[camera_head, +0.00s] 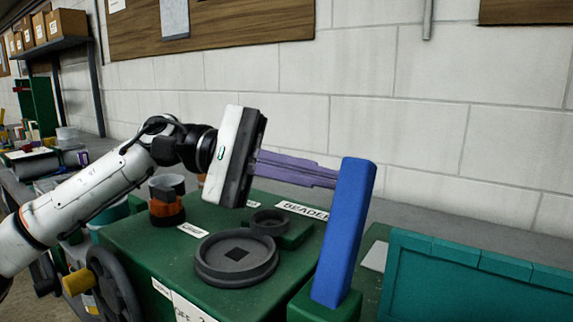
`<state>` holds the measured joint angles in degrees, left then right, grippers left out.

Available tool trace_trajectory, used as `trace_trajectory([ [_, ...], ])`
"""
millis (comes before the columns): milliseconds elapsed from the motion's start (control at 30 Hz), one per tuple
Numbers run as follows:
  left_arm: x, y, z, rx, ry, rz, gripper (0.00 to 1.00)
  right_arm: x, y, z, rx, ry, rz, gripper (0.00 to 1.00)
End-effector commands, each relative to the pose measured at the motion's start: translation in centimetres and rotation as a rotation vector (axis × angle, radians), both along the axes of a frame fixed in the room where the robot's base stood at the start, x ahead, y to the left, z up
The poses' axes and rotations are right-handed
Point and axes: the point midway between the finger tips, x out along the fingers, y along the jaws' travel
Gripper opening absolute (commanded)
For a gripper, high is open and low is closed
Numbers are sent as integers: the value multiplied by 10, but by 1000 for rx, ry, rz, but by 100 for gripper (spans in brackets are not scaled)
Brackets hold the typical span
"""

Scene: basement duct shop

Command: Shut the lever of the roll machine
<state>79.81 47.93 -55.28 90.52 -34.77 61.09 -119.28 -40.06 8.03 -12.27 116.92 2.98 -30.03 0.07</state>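The roll machine (150,240) is a green box with dark round parts on top, standing on the bench. Its lever, a thick blue bar (345,235), rises from a green block at the machine's right end and leans a little to the right. My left gripper (334,178) reaches in from the left above the machine. Its purple fingers lie close together with no gap that I can see. Their tips meet the upper left side of the lever in the picture; whether they touch it I cannot tell. My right gripper is not in view.
A teal ridged tray or bin (470,285) stands right of the lever. A dark handwheel (115,290) with a yellow grip is at the machine's left end. A block wall (390,90) closes off the back. Shelves with boxes (65,23) are at the far left.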

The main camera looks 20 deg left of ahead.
Motion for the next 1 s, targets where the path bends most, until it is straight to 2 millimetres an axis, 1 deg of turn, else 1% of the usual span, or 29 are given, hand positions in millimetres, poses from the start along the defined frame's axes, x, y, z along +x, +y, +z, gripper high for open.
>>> trace_trajectory([
  [33, -1, -12, 0, 2, -1, -4, 0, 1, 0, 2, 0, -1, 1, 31],
  [100, -1, -25, -2, 2, -1, -4, 0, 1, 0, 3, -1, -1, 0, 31],
  [133, -6, -19, 2, 2, -4, 3, 0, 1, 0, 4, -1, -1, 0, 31],
  [200, -16, -14, 6, 2, -3, 3, 0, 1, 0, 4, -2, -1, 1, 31],
  [400, -32, -10, 13, 1, 0, 2, 0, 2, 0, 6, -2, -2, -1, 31],
  [833, -34, -9, 14, -1, -1, 1, 0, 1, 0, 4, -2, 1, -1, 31],
  [1000, -36, -15, 13, -9, -23, -14, 0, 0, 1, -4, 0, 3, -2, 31],
])
